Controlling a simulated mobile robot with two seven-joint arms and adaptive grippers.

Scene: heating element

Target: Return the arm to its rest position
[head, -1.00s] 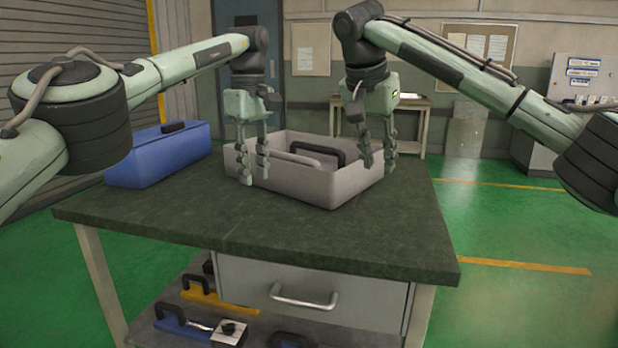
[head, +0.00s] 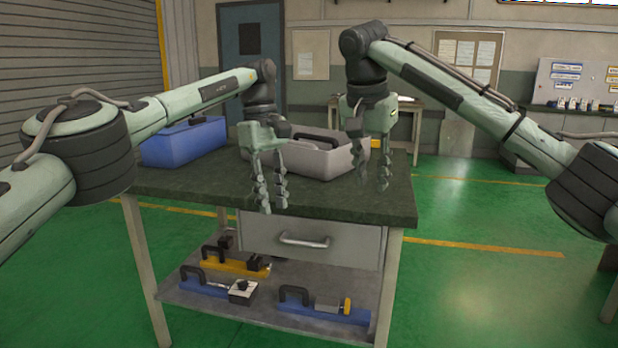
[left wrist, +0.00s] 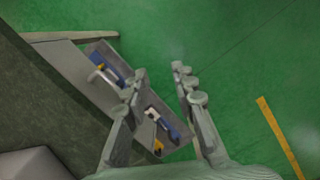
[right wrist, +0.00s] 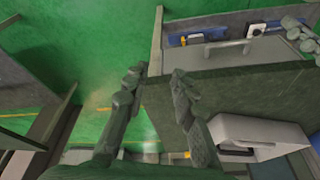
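My left gripper (head: 271,197) hangs fingers-down in front of the table's near edge in the head view. Its fingers are apart with nothing between them, also in the left wrist view (left wrist: 189,86). My right gripper (head: 372,182) hangs fingers-down near the right part of the table's front. Its fingers are apart and empty, as the right wrist view shows (right wrist: 158,80). A grey bin (head: 325,163) stands on the dark green table top (head: 210,189), behind both grippers and partly hidden by them. A dark handle shows inside the bin.
A blue bin (head: 185,144) stands at the table's back left. A drawer with a handle (head: 305,240) is shut below the top. The lower shelf (head: 270,332) holds several handled tools. Green floor (head: 480,300) is open to the right.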

